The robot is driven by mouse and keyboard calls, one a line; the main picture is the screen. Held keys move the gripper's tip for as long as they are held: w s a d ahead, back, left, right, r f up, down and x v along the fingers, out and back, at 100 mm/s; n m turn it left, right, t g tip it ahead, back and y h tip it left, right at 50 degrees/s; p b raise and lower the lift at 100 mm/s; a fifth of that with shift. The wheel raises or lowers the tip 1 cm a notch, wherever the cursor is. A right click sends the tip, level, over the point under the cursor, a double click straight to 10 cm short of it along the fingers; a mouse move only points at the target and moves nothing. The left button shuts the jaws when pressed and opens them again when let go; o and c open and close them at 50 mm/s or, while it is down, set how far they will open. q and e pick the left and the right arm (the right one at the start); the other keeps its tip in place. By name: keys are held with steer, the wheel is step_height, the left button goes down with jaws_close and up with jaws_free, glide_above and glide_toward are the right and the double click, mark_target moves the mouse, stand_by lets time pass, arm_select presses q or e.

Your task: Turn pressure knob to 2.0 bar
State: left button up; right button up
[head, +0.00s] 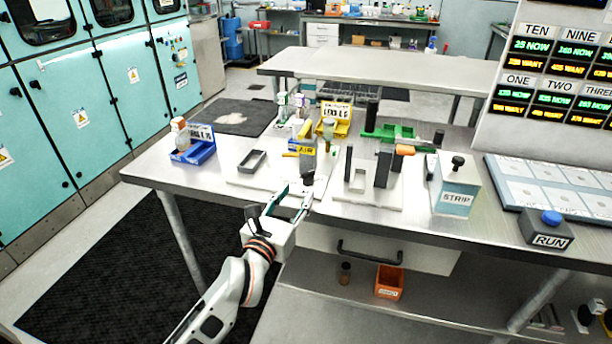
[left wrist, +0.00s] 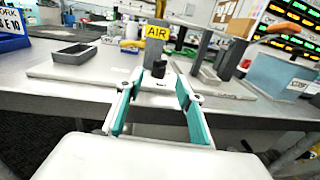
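The black pressure knob (left wrist: 159,68) sits low in front of the grey post with the yellow AIR sign (left wrist: 157,32). In the head view the knob (head: 309,177) is small, and any scale or pointer is too small to read. The AIR sign (head: 301,150) faces the front of the bench. My left gripper (head: 296,190) reaches in over the front edge of the bench. In the left wrist view its teal-padded fingers (left wrist: 160,80) are apart, with the knob showing between and just beyond the tips. Contact cannot be told. A white and black part at the lower right edge (head: 590,318) seems to be my right gripper, mostly cut off.
A grey tray (head: 252,161) and a blue bin (head: 196,150) are left of the knob. A plate with grey uprights (head: 384,168), the STRIP box (head: 456,186) and the RUN button box (head: 545,230) are to the right. Yellow (head: 338,116) and green (head: 389,133) holders stand behind.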

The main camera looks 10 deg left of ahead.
mark_target(306, 180)
arm_select(q)
steer(key=w, duration=0.5)
steer(key=w+d, duration=0.1)
steer(key=w, duration=0.1)
steer(key=shift+w, duration=0.35)
